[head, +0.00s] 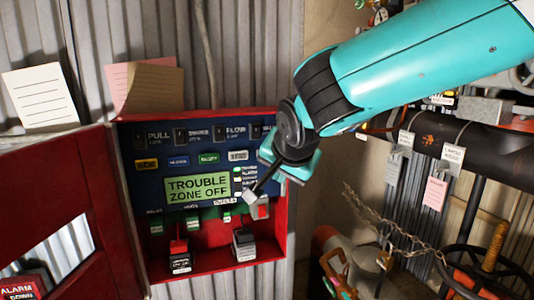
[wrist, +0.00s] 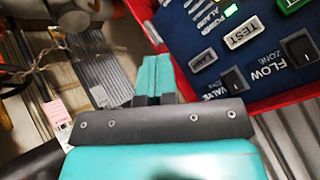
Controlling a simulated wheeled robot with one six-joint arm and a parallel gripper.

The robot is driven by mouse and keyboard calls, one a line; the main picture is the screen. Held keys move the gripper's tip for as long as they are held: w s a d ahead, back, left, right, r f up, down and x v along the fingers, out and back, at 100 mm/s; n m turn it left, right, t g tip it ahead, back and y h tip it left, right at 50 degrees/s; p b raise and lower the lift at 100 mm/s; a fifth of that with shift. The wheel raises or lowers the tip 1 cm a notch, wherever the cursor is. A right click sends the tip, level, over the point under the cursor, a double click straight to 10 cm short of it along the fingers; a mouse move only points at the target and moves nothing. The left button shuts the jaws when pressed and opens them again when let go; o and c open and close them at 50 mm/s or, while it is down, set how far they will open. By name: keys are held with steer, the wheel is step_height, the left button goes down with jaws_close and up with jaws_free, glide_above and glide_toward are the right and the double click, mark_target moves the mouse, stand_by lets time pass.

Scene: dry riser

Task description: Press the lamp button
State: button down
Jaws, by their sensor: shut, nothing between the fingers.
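The lamp button (wrist: 209,59) is a small pale button marked LAMP in the wrist view, beside the pale TEST button (wrist: 240,35). In the head view the TEST button (head: 239,156) shows at the right of the button row, and the lamp button is hidden behind my wrist. My gripper (head: 251,195) is shut and empty, angled down and left in front of the panel's right side. Its teal fingers (wrist: 154,75) lie left of the lamp button in the wrist view. I cannot tell whether the fingertips touch anything.
The red alarm box (head: 215,267) has its door (head: 60,200) open at left. Its green screen (head: 197,189) reads TROUBLE ZONE OFF. A dark pipe (head: 500,143) with tags and a chain (head: 400,238) are at right.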

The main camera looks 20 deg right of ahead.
steer(key=w+p, duration=0.2)
steer(key=w, duration=0.5)
steer(key=shift+w, duration=0.4)
steer(key=shift+w, duration=0.15)
stand_by(1.6)
steer(key=shift+w, duration=0.25)
steer(key=shift+w, duration=0.55)
stand_by(0.6)
steer(key=shift+s, duration=0.2)
steer(key=shift+s+b, duration=0.4)
steer(key=shift+s, duration=0.35)
steer(key=shift+s+b, duration=1.1)
steer(key=shift+s, duration=1.45)
